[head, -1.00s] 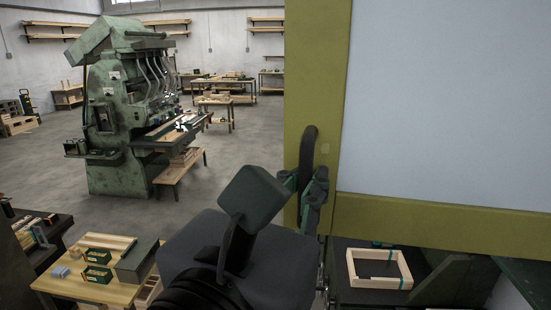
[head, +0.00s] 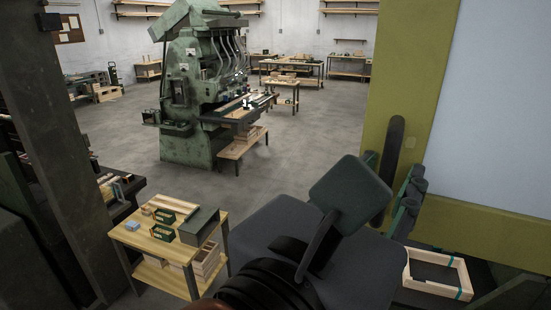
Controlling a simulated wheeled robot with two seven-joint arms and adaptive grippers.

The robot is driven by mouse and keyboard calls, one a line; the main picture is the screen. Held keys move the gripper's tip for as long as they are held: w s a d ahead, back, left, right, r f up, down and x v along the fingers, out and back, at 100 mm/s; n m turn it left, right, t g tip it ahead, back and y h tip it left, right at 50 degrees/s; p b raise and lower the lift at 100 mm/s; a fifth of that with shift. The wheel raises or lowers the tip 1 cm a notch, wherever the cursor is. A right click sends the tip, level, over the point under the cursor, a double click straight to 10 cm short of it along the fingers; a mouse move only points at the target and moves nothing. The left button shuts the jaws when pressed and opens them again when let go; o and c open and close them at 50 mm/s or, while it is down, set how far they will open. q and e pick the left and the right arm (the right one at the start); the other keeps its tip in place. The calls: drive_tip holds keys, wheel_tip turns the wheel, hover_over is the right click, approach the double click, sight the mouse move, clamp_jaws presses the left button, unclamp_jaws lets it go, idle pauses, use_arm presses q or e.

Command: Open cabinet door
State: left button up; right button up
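The cabinet door has a yellow-green frame (head: 398,75) around a pale panel (head: 490,110) and fills the right side of the head view. A dark, upright bar handle (head: 394,145) is on the frame near its left edge. My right gripper (head: 391,182) is at the lower part of the handle, with a green finger on each side of it. Its dark body hides part of the fingers and the handle's lower end, so I cannot tell whether it grips the handle or stands open around it. My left gripper is not in view.
A wooden table (head: 185,258) with green bins and a grey box stands at lower left, near a dark post (head: 60,140). A green machine (head: 190,90) stands further back on open floor (head: 300,160).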

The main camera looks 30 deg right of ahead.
drive_tip(key=v, duration=1.2)
drive_tip(key=shift+w, duration=0.1)
